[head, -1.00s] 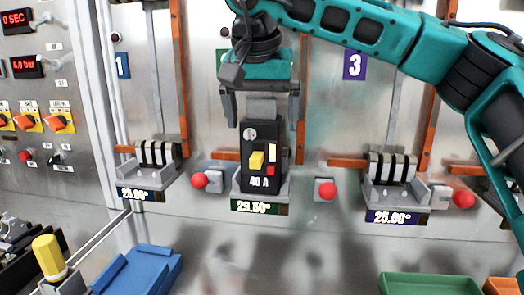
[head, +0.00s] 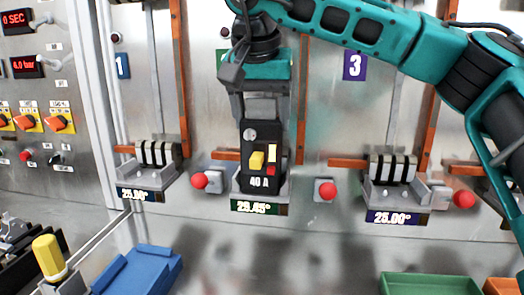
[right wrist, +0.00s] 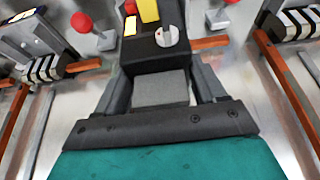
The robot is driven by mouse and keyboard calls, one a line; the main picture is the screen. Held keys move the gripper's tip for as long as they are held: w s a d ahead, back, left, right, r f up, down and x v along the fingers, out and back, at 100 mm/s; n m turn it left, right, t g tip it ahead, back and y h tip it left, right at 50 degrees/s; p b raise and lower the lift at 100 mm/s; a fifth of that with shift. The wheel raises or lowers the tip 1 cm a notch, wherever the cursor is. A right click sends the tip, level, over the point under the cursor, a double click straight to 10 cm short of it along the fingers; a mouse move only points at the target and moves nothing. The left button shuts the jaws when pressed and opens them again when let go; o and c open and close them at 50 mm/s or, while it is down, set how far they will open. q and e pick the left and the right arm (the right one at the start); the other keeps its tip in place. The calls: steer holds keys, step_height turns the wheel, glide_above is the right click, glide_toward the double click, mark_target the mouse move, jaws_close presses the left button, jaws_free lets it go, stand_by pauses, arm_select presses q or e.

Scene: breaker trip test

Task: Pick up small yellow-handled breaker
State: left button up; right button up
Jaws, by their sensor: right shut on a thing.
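The small black breaker (head: 260,172) with a yellow handle (head: 257,160) and a "40 A" label sits upright in the second bay's holder. My right gripper (head: 261,108) reaches it from above and is shut on the grey block at its top. The right wrist view shows the breaker (right wrist: 150,52) with the fingers (right wrist: 162,88) on either side of the grey block. The breaker is still in its holder. My left gripper is out of view.
Bays with metal clips (head: 392,167) flank the breaker, with red knobs (head: 327,190) between. Orange bars run along the metal panel. A blue tray (head: 150,265), a green tray (head: 435,284) and a yellow-topped cylinder (head: 48,255) stand in front.

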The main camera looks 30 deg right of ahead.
jaws_close()
steer(key=shift+r, duration=0.1)
